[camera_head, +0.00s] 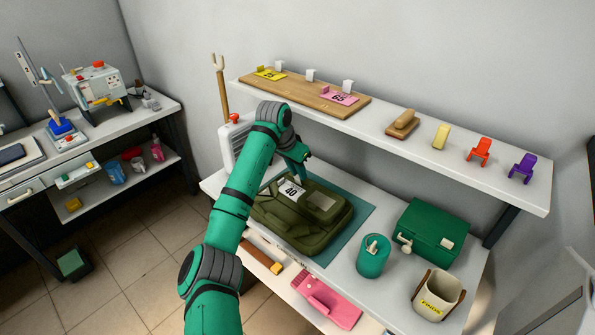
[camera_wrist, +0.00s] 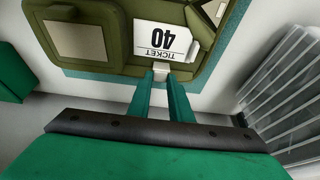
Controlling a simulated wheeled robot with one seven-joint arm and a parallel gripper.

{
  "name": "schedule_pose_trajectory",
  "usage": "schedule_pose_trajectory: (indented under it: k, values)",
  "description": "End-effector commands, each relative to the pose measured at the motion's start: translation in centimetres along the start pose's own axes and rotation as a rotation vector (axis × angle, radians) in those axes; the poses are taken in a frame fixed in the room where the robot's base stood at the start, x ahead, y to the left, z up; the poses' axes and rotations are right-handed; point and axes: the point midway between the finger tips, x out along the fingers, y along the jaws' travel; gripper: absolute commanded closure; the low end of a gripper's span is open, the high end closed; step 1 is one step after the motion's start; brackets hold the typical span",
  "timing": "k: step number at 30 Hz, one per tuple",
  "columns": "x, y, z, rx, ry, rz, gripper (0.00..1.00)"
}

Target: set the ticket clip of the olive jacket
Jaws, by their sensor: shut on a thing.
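The olive jacket (camera_head: 320,236) lies folded flat on a teal mat (camera_head: 362,209) on the workbench. It also shows at the top of the wrist view (camera_wrist: 120,55). A white ticket with the number 40 (camera_head: 291,190) lies on its upper part near the far edge; the ticket (camera_wrist: 160,38) is clear in the wrist view. My gripper (camera_head: 301,162) is at that far edge. In the wrist view, its fingers (camera_wrist: 169,75) are closed on a small white clip (camera_wrist: 177,69) at the ticket's edge. The fingers hide part of the clip, and I cannot tell how far it overlaps the jacket.
A shelf (camera_head: 450,170) above the bench holds a wooden board (camera_head: 300,92) with tickets and white clips, a brush (camera_head: 402,123) and coloured pieces. A teal canister (camera_head: 372,258), green box (camera_head: 435,230) and cream bin (camera_head: 437,295) stand right of the jacket. A white slatted object (camera_wrist: 285,95) is close by.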

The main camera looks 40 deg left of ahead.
Motion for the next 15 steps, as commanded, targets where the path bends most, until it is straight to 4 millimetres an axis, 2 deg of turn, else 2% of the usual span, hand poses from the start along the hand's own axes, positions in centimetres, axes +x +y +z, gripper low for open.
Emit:
schedule_pose_trajectory:
  k: [6,15]
  values:
    - [0.13,0.02,-0.48,-0.001,-0.072,0.000,1.00]
    - [0.15,0.00,-0.41,-0.001,-0.083,0.000,1.00]
